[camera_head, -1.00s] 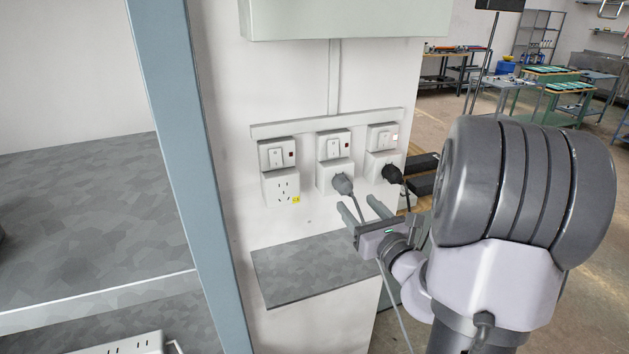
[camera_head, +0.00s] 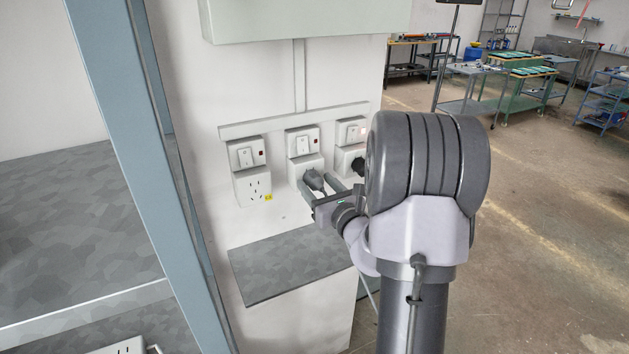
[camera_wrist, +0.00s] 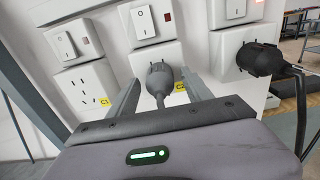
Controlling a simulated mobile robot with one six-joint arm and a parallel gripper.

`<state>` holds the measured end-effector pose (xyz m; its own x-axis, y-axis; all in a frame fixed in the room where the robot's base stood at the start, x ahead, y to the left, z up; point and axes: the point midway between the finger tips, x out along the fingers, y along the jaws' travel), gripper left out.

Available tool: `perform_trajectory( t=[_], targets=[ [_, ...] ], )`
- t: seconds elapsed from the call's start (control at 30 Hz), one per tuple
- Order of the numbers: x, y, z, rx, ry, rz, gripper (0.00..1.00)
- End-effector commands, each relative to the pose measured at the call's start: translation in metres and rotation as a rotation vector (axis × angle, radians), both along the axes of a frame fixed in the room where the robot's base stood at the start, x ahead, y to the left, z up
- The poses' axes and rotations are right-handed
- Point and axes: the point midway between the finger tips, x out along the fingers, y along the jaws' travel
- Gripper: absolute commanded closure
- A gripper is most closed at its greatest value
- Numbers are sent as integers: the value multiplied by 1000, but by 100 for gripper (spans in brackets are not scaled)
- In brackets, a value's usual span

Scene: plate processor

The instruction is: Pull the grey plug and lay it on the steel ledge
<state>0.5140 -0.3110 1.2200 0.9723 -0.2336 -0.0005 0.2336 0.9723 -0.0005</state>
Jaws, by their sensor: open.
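The grey plug (camera_head: 315,180) sits in the middle wall socket (camera_head: 302,168), its cord hanging down. It also shows in the wrist view (camera_wrist: 159,79), between the two fingers. My gripper (camera_head: 320,186) is open, with one finger on each side of the plug; I cannot tell whether either finger touches it. In the wrist view my gripper (camera_wrist: 163,84) points up at the socket. The steel ledge (camera_head: 290,264) juts from the wall below the sockets; its bare top shows in the head view, and part of its right end is behind my arm.
A black plug (camera_wrist: 260,59) with a cord fills the right socket, close to my right finger. The left socket (camera_head: 253,187) is empty, with a yellow label. A blue-grey post (camera_head: 135,150) stands left of the ledge. Switches sit above the sockets.

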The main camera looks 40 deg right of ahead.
Motion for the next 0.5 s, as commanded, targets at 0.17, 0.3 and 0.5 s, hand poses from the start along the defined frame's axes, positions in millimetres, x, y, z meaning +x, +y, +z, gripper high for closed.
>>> perform_trajectory(
  t=[0.17,0.3,0.5],
  targets=[
    [8,-2,0,0,0,0,42],
    [9,-2,0,0,0,0,42],
    [9,-2,0,0,0,0,42]
  ],
)
